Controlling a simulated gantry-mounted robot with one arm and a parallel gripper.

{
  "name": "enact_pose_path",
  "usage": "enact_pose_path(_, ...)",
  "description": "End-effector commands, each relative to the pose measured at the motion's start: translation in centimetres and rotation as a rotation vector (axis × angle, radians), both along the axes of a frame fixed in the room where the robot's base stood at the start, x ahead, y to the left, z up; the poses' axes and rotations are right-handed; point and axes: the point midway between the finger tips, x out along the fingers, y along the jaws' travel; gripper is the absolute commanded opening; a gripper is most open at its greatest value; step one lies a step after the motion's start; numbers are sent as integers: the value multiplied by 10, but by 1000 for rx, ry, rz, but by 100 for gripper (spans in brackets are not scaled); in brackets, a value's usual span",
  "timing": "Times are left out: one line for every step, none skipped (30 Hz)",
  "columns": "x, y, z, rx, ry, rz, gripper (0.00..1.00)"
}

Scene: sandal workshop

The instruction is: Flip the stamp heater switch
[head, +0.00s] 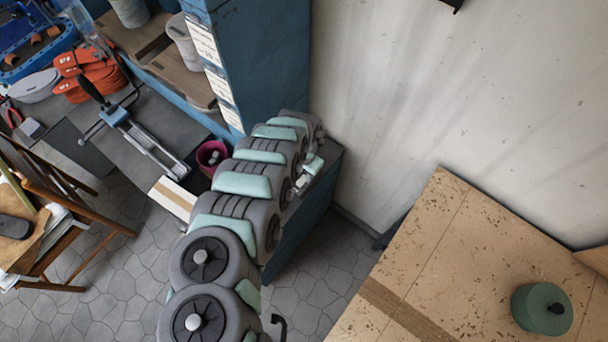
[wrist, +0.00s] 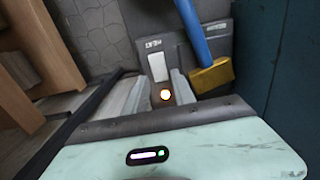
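In the wrist view a dark grey panel or box lies ahead of my gripper (wrist: 156,86), with small white lettering on it. A pale rectangular piece (wrist: 158,67) on it looks like the switch; which way it is set cannot be told. A small orange-white light (wrist: 165,95) glows just below it, between my fingers. The two grey fingers stand apart with nothing held between them. Whether they touch the panel is unclear. In the head view my own arm hides the panel and most of my gripper.
A blue handle with a yellow block (wrist: 213,75) lies close right of my fingers. A dark blue cabinet wall (wrist: 292,70) stands further right. In the head view, a blue bench tool with a black lever (head: 118,115) and a magenta cup (head: 212,152) are left of my arm.

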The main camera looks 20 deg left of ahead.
Motion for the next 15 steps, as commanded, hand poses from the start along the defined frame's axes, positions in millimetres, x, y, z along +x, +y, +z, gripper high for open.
enact_pose_path(0,0,-5,-1,-1,0,31)
enact_pose_path(0,0,-7,0,0,0,31)
enact_pose_path(0,0,-10,1,0,0,31)
enact_pose_path(0,0,-11,1,0,0,31)
enact_pose_path(0,0,-12,1,0,0,31)
enact_pose_path(0,0,-14,1,0,0,31)
enact_pose_path(0,0,-15,1,0,0,31)
enact_pose_path(0,0,-15,2,0,0,31)
enact_pose_path(0,1,-16,2,0,0,31)
enact_pose_path(0,1,-16,2,0,0,31)
enact_pose_path(0,1,-16,3,-1,0,31)
enact_pose_path(0,1,-16,3,-1,0,31)
enact_pose_path(0,1,-16,3,-1,0,31)
enact_pose_path(0,1,-16,3,-1,0,31)
enact_pose_path(0,1,-16,3,-1,0,31)
